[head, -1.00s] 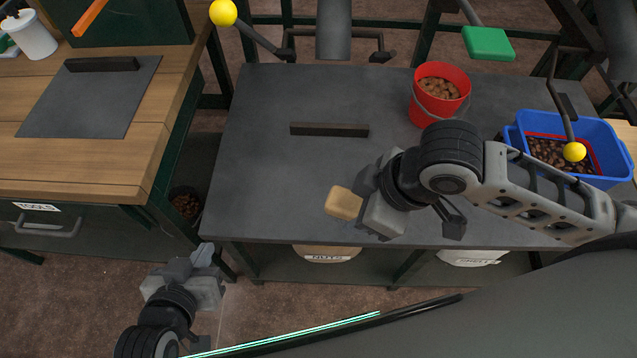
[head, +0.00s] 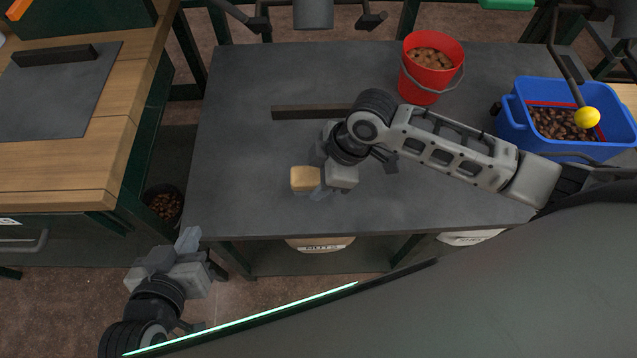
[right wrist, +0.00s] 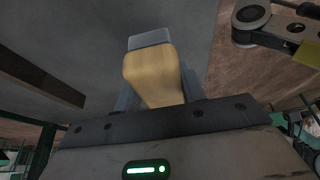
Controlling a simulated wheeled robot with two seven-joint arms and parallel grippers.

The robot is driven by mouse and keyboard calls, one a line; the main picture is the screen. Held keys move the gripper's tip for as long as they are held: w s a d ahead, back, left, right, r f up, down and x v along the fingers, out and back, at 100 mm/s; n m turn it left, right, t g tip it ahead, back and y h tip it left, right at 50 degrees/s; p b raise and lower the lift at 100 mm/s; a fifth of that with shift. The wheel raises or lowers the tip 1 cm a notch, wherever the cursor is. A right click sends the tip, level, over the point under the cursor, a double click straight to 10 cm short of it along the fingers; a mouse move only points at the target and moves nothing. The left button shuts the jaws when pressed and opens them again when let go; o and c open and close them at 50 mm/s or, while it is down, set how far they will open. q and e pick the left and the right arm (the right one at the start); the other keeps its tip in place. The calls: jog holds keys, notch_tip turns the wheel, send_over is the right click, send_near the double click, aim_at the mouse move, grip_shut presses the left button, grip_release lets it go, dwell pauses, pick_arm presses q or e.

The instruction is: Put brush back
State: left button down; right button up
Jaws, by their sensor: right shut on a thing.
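The brush (head: 305,178) shows as a tan wooden block in the head view, over the front middle of the dark grey table (head: 240,150). My right gripper (head: 323,180) is shut on it. In the right wrist view the brush (right wrist: 152,72) sits between the fingers, with a grey part at its far end. I cannot tell its height above the table. Its bristles are not clearly visible. My left gripper (head: 188,248) is low at the left, in front of the table and away from the brush. Its fingers are too unclear to tell open from shut.
A dark bar (head: 290,113) lies on the table behind my right gripper. A red bucket (head: 428,80) and a blue crate (head: 515,108), both with brown contents, stand at the right. A wooden workbench (head: 60,175) is at the left. The table's left part is clear.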

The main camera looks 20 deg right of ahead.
jog(key=shift+w+f, duration=0.3)
jog(key=shift+f, duration=0.05)
jog(key=shift+f+b, duration=0.35)
jog(key=shift+f, duration=1.2)
jog(key=o, duration=1)
jog(key=shift+f, duration=0.15)
jog(key=shift+c, duration=0.2)
